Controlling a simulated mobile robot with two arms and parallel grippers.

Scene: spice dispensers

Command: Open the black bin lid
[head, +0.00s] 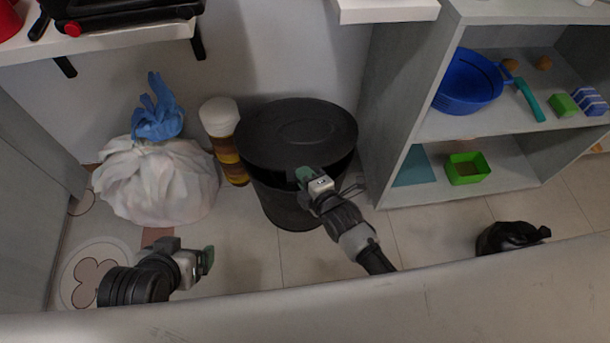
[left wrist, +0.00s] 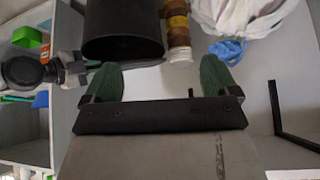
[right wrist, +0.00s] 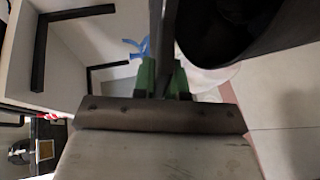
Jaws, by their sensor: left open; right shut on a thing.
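The black bin (head: 290,207) stands on the floor against the back wall, with its round black lid (head: 297,128) over the top. My right gripper (head: 304,176) is shut on the front rim of the lid. In the right wrist view the lid (right wrist: 169,40) is a thin dark strip between the green fingers (right wrist: 164,78), with a dark gap between it and the bin (right wrist: 262,28), so the lid looks slightly raised at the front. My left gripper (head: 208,259) is open and empty, low at the front left, away from the bin (left wrist: 122,22).
A white bag (head: 158,182) with a blue glove (head: 158,110) and a striped container (head: 229,155) stand left of the bin. A grey shelf (head: 400,100) stands close on the right. A white wall shelf (head: 120,42) hangs at upper left. A black bag (head: 508,238) lies at right.

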